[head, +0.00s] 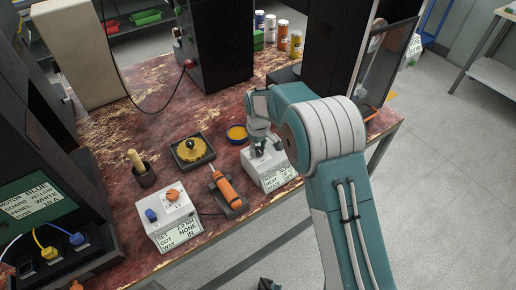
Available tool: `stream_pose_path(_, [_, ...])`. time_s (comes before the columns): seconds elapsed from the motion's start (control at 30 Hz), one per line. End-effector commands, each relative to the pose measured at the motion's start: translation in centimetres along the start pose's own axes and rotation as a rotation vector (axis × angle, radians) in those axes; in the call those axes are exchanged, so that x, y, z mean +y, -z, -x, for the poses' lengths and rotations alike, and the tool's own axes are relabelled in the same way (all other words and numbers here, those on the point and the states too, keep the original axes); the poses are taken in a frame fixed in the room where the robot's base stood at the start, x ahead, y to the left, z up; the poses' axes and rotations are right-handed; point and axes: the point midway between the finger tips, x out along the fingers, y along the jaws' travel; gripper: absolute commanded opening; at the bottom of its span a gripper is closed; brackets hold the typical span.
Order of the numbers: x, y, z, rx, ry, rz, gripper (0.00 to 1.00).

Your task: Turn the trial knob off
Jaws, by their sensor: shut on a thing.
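A white control box (277,174) with a printed label on its sloped front stands near the table's front edge. My gripper (263,151) reaches down onto the top of this box. Its fingers are shut on a small knob there, which they mostly hide. I cannot read which way the knob points. The label's wording is too small and partly covered to read for certain. A second white box (169,212) to the left carries a blue knob (151,215) and an orange knob (173,195), both untouched.
An orange screwdriver-like tool (228,190) lies in a dark cradle between the boxes. A yellow round part (191,149) sits in a black tray behind it. A blue-rimmed dish (237,134) is close to my gripper's left. Dark machine housings (213,45) stand behind.

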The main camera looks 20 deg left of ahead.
Motion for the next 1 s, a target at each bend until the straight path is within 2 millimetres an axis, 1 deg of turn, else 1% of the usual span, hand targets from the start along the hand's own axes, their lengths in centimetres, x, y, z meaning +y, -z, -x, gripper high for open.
stream_pose_path(0.03, [0.0, 0.0, -0.1, 0.001, -0.001, 0.0, 0.04])
stream_pose_path(0.07, [0.0, 0.0, -0.1, 0.001, -0.001, 0.0, 0.65])
stream_pose_path(0.1, [0.0, 0.0, -0.1, 0.001, -0.001, 0.0, 0.82])
stream_pose_path(0.13, [0.0, 0.0, -0.1, 0.001, -0.001, 0.0, 0.85])
stream_pose_path(0.57, [0.1, -0.1, 0.3, 0.002, 0.0, -0.001, 0.85])
stream_pose_path(0.67, [0.1, 0.0, 1.4, 0.004, -0.002, -0.001, 0.85])
stream_pose_path(1.0, [0.1, 0.1, 8.3, 0.003, -0.002, -0.001, 0.85])
